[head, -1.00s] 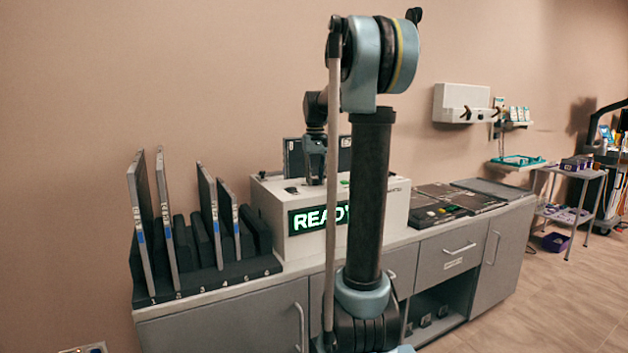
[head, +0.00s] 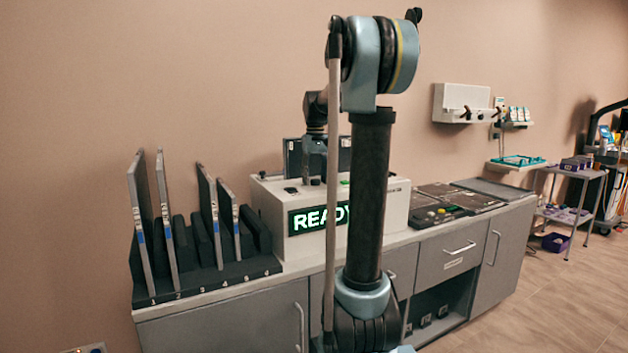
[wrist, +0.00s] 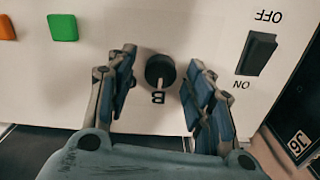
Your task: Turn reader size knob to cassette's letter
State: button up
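The size knob (wrist: 160,70) is small, round and black on the white top of the reader. The letter B (wrist: 157,98), inverted in the wrist view, is beside it. My gripper (wrist: 160,82) is open, with one blue-padded finger on each side of the knob and a visible gap to each. In the head view, my gripper (head: 314,165) points down over the reader (head: 270,215), whose green display reads READY, partly hidden by my arm. A dark cassette (head: 346,155) stands upright at the back of the reader. Its letter is not readable.
An ON/OFF rocker switch (wrist: 257,52), a green button (wrist: 62,27) and an orange button (wrist: 7,27) flank the knob. A dark panel tagged 36 (wrist: 298,143) is at lower right. A numbered rack (head: 218,275) with upright plates stands left of the reader.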

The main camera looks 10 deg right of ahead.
aim_at(315, 180)
notch_tip(315, 180, up, 12)
dwell(0.7)
jog(key=shift+f, duration=0.1)
jog(key=shift+t, duration=0.3)
jog(key=s+f, duration=0.2)
jog(key=s, duration=0.1)
jog(key=s+f, duration=0.2)
jog(key=s, duration=0.2)
jog(key=s+f, duration=0.2)
jog(key=s, duration=0.1)
jog(key=shift+s+f, duration=0.15)
jog(key=shift+s, duration=0.25)
jog(key=s+f+m+t, duration=0.1)
jog(key=s+f, duration=2.3)
jog(key=f, duration=0.3)
jog(key=shift+f+m+t, duration=0.3)
jog(key=shift+f, duration=0.05)
jog(key=shift+s+a, duration=0.1)
